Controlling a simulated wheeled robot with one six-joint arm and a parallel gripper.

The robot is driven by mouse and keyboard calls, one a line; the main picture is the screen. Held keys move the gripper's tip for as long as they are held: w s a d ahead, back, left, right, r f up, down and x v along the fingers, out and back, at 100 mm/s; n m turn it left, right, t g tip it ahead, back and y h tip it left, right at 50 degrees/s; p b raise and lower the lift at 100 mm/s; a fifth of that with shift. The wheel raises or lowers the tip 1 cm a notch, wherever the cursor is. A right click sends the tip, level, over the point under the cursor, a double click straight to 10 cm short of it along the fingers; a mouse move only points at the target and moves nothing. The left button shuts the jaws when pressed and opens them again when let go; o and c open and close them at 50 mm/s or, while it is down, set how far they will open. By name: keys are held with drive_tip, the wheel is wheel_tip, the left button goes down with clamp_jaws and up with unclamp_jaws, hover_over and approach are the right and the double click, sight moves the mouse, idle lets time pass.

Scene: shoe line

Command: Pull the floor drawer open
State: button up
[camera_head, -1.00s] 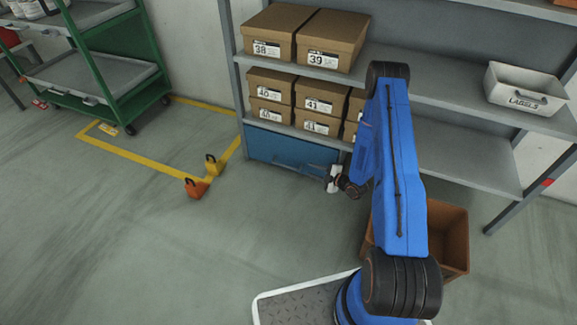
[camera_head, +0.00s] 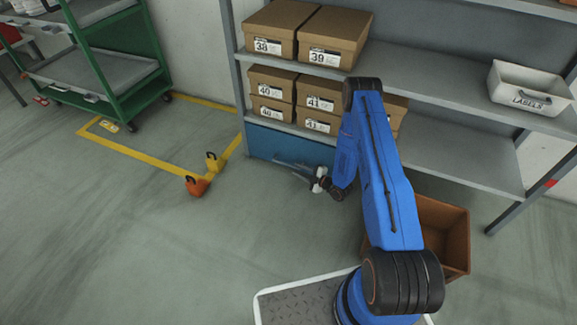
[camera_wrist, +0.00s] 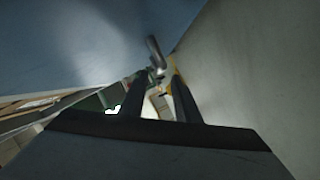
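The floor drawer (camera_head: 262,143) is a blue front at floor level under the lowest shelf, and it looks shut. In the wrist view its blue face (camera_wrist: 80,40) fills the upper left. A grey curved handle (camera_wrist: 154,48) stands out from it, just beyond my fingertips. My gripper (camera_head: 296,168) is low in front of the drawer, pointing left along its face. In the wrist view my gripper (camera_wrist: 157,88) has two dark fingers spread apart, with nothing clearly clasped. Whether the handle's near end lies between the tips is hard to tell.
Shoe boxes (camera_head: 320,40) fill the shelves above the drawer. A brown bin (camera_head: 445,235) stands right of my arm. An orange padlock-shaped object (camera_head: 197,186) and a yellow one (camera_head: 212,162) stand by the yellow floor line. The floor in front of the drawer is clear.

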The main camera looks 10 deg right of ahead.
sight(288, 164)
drive_tip(key=x, duration=0.8)
clamp_jaws()
